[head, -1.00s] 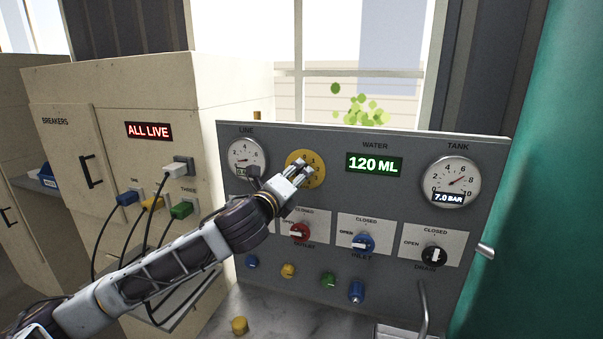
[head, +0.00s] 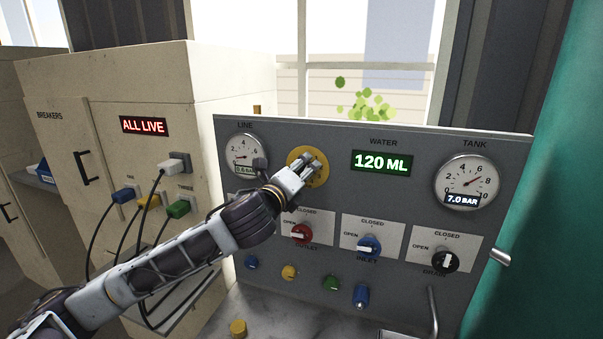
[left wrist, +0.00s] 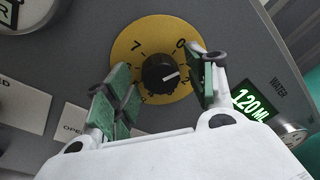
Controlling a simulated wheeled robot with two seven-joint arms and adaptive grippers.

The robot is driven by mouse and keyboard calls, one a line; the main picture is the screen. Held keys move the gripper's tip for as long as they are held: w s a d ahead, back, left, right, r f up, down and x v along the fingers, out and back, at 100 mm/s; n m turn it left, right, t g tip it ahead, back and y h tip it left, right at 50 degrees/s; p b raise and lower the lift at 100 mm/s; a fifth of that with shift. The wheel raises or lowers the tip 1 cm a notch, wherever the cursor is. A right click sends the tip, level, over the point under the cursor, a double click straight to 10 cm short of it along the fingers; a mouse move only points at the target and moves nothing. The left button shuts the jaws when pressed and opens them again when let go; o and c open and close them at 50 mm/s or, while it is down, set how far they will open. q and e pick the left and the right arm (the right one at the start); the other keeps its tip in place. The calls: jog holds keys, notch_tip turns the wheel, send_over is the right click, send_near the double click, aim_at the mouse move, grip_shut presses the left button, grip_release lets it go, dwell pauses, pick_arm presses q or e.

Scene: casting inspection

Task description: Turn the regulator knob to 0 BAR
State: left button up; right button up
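The yellow regulator dial (head: 295,160) is on the grey panel, right of the LINE gauge (head: 243,152). In the left wrist view the dial (left wrist: 160,26) carries a black knob (left wrist: 158,72). The knob's white mark points right, toward the right finger, below the 0; the number there is partly hidden. My left gripper (head: 308,172) is in front of the dial. In the left wrist view it (left wrist: 160,88) is open, one finger on each side of the knob, with gaps showing. The LINE gauge's small readout is hard to read. My right gripper is not in view.
The TANK gauge (head: 467,182) reads 7.0 BAR. The water display (head: 381,162) reads 120 ML. Cabled plugs are on the cabinet (head: 90,85) at left.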

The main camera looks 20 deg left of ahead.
pick_arm(q)
jog(key=c, duration=0.8)
jog(key=shift+n, duration=0.3)
jog(key=shift+f+n+b, duration=0.15)
jog(key=shift+n+b, duration=0.2)
jog(key=shift+n, duration=1.95)
jog(key=o, duration=1)
jog(key=shift+s+a+f, duration=0.1)
jog(key=shift+s+a, duration=0.05)
jog(key=shift+s, duration=1.05)
jog(key=shift+s+a+r, duration=0.1)
jog(key=shift+s+a, duration=0.05)
jog(key=shift+s, duration=1.1)
jog(key=shift+s+a+f, duration=0.1)
jog(key=shift+s+a, duration=0.05)
jog(key=shift+s, duration=1.05)
